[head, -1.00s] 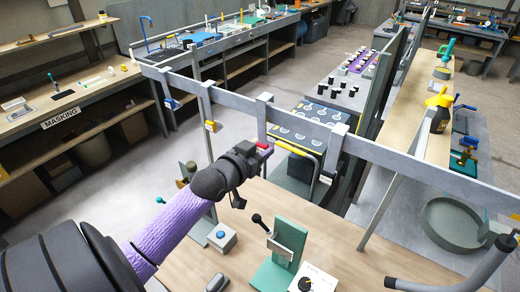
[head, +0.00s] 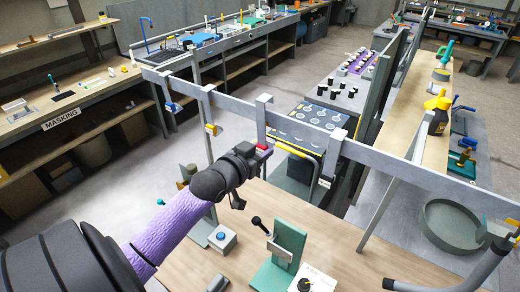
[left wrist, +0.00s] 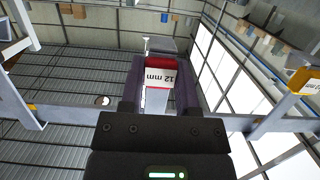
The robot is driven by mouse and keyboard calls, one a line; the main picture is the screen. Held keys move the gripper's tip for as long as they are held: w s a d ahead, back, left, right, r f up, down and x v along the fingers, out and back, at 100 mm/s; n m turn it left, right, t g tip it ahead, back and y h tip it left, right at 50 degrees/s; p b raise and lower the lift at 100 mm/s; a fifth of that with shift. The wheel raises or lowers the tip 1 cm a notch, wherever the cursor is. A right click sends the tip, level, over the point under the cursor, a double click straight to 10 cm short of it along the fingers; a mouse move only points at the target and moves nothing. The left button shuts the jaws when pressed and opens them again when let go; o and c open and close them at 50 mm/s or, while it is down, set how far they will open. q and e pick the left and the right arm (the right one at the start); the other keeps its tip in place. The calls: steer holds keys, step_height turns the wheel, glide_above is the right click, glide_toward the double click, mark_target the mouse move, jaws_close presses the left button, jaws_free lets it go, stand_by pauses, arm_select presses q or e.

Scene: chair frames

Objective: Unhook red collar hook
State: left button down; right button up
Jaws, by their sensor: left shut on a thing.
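The red collar hook (head: 263,146) hangs at the grey overhead rail (head: 360,155), below one of its upright straps. My left gripper (head: 257,152) is at the hook, its arm coming in from the left. In the left wrist view the red hook (left wrist: 158,76), with a white "12 mm" label, sits between the two dark fingers of my left gripper (left wrist: 158,88), which are shut on it. The head view does not clearly show whether the hook still touches its strap. My right gripper is not in view.
Along the rail hang a blue hook (head: 173,107), a yellow hook (head: 213,129) and a pale hook (head: 325,182). Below are a wooden table, a green bracket (head: 284,250) with a black-knobbed lever, and a blue-button box (head: 222,238). A grey bent tube (head: 440,285) is at lower right.

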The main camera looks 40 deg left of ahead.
arm_select(q)
steer(key=shift+f+p+v, duration=0.1)
steer(key=shift+p+v, duration=0.3)
steer(key=shift+v, duration=0.25)
steer(key=shift+f+p+v, duration=0.15)
steer(key=shift+p+v, duration=0.2)
steer(key=shift+v, duration=0.35)
steer(key=shift+p+v, duration=1)
steer(key=shift+v, duration=0.25)
steer(key=p+v, duration=0.1)
steer(key=v, duration=0.1)
steer(key=shift+s+d+r+p, duration=0.1)
steer(key=shift+s+r+p, duration=0.05)
steer(key=shift+s+p, duration=0.2)
